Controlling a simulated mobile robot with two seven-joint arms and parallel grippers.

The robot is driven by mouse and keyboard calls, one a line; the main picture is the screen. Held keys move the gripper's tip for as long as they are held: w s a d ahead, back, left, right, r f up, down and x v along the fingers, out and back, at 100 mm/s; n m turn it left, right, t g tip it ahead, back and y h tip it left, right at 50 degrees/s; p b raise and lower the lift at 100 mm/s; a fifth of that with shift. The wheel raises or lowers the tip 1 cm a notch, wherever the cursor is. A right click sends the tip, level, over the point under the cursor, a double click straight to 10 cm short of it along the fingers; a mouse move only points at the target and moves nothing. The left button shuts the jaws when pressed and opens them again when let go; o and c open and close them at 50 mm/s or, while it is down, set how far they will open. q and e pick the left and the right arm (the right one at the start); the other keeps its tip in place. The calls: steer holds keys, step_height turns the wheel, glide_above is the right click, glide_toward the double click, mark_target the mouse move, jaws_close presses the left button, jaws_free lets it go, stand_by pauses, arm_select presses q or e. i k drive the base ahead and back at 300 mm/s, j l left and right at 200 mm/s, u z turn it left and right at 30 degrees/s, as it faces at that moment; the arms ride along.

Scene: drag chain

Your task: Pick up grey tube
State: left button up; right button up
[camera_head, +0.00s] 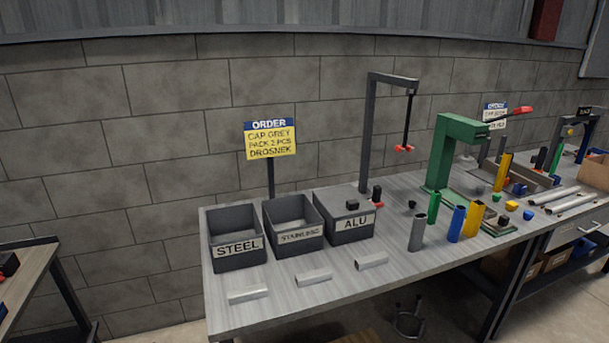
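A dark grey tube (417,233) stands upright on the workbench, right of the ALU bin. A green tube (433,208), a blue tube (456,224) and a yellow tube (473,220) stand upright to its right. Three pale silver-grey tubes lie on the bench in front of the bins: a left one (248,295), a middle one (314,278) and a right one (371,262). Neither of my grippers is in view.
Bins labelled STEEL (235,262), STAINLESS (299,242) and ALU (350,233) stand at the back left. A green press (444,155) and a dark grey stand (368,135) rise behind the tubes. An order sign (270,139) stands behind the bins. The front bench strip is mostly clear.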

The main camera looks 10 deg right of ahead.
mark_target(417, 227)
steer(key=z, duration=1.4)
steer(key=i+l, duration=0.9)
steer(key=l, duration=0.2)
